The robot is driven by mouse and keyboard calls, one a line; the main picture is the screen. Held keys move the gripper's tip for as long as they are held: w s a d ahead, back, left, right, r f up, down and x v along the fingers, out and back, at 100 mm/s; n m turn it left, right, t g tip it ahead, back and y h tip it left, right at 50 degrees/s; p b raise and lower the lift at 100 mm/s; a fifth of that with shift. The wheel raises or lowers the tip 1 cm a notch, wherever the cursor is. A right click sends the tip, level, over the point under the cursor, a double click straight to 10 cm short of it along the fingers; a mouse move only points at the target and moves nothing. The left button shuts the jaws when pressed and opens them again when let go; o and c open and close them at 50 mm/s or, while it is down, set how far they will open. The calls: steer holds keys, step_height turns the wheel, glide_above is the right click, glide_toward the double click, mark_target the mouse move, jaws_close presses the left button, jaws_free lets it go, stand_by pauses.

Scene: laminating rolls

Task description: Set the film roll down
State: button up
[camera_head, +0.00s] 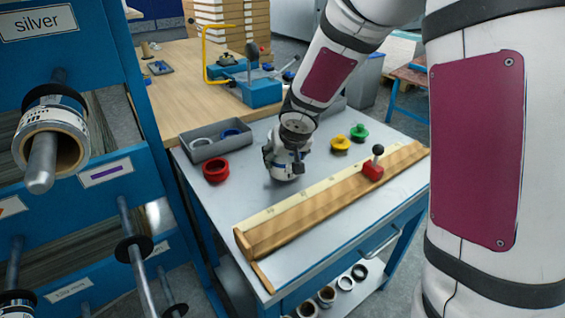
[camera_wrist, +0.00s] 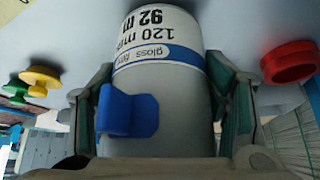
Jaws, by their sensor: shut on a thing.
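The film roll (camera_wrist: 175,65) stands between the two fingers of my gripper (camera_wrist: 163,95) in the wrist view. It is a grey-white cylinder with a blue band and a label reading "gloss", "120 mm" and "92 m". A blue tab (camera_wrist: 128,112) sits against its near side. In the head view my gripper (camera_head: 284,158) points down over the grey tabletop, shut on the roll (camera_head: 287,174). The roll's lower end is at or just above the tabletop; I cannot tell whether it touches.
A wooden ruler bar (camera_head: 325,205) with a red block (camera_head: 373,170) lies in front. A red ring (camera_head: 215,170), a grey bin (camera_head: 214,143), a yellow spool (camera_head: 340,144) and a green spool (camera_head: 359,132) surround the spot. A blue rack (camera_head: 90,120) stands left.

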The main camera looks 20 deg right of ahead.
steer(key=shift+f, duration=0.4)
steer(key=shift+b, duration=0.3)
steer(key=o, duration=1.6)
steer(key=shift+f, duration=0.15)
steer(key=shift+c, duration=0.2)
steer(key=shift+s+r+p, duration=0.2)
steer(key=shift+r+p, duration=0.15)
steer(key=shift+r, duration=0.1)
steer(key=p+v, duration=0.6)
steer(key=v, duration=0.5)
steer(key=shift+s, duration=0.2)
